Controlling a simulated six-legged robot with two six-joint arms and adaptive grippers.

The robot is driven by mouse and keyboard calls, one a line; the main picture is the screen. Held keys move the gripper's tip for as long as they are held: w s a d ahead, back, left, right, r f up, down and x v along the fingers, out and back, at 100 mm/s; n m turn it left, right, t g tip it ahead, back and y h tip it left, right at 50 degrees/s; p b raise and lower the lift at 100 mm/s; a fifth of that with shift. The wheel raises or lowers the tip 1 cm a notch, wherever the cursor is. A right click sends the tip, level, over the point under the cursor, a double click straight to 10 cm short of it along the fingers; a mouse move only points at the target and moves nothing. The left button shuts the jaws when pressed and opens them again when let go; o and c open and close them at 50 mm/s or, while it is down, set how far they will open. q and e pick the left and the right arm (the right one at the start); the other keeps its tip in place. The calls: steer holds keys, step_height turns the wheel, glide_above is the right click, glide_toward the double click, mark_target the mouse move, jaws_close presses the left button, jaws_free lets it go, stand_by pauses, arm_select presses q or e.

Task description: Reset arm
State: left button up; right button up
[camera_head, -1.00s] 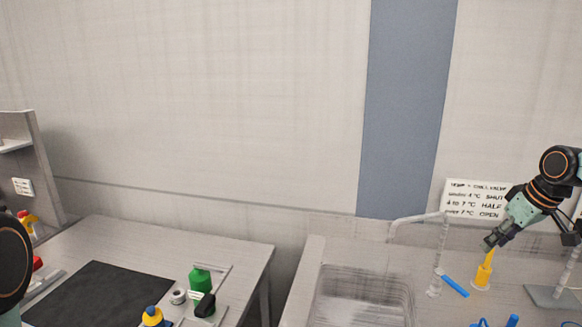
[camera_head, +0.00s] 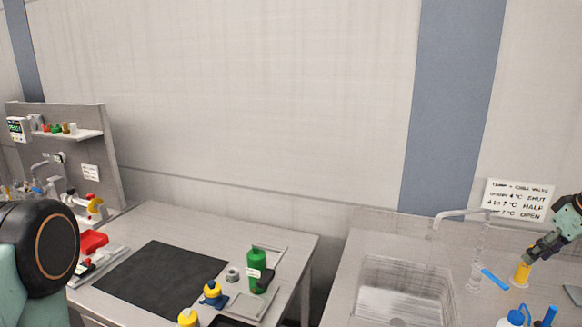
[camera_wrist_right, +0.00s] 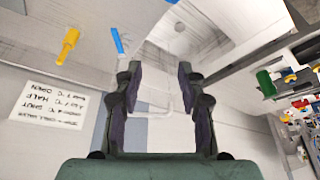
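My right gripper (camera_head: 533,257) is at the right edge of the head view, above the counter by the yellow upright piece (camera_head: 521,273), partly overlapping it in the picture. In the right wrist view my right gripper (camera_wrist_right: 160,85) has its two dark fingers well apart with nothing between them. The yellow piece (camera_wrist_right: 68,45) shows there to the left of the fingers, clear of them. My left arm shows only as a dark round joint at the left of the head view. My left gripper is out of sight.
The sink (camera_head: 405,287) and faucet (camera_head: 462,214) are left of my right gripper. A blue stick (camera_head: 495,279) lies on the counter. A table with a black mat (camera_head: 165,280), green bottle (camera_head: 257,268) and red item (camera_head: 91,242) is on the left. A sign (camera_head: 517,199) hangs behind.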

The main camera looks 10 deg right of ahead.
steer(key=w+a+f+y, duration=0.15)
steer(key=a+f, duration=0.25)
steer(key=a, duration=0.4)
steer(key=w+a+f+h, duration=0.1)
steer(key=w+a+f, duration=0.1)
steer(key=a+f, duration=0.35)
steer(key=s+a+f+g+y, duration=0.1)
steer(key=s+a+f, duration=0.25)
steer(key=a, duration=0.35)
steer(key=s+a+f+g, duration=0.1)
steer(key=s+a+f, duration=0.25)
steer(key=a, duration=0.25)
steer(key=s+a+f+g, duration=0.1)
steer(key=s+a+f, duration=0.7)
steer(key=s+f, duration=0.15)
steer(key=s+a+f+m+g+h, duration=0.1)
steer(key=s, duration=0.8)
steer(key=s+a+f+m+g+h, duration=0.1)
steer(key=s+f, duration=0.1)
steer(key=s, duration=0.7)
arm_select(q)
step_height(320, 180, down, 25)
steer(key=b, duration=2.4)
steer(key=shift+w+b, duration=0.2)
steer(key=shift+b, duration=0.2)
arm_select(e)
step_height(320, 180, down, 24)
steer(key=shift+f, duration=0.15)
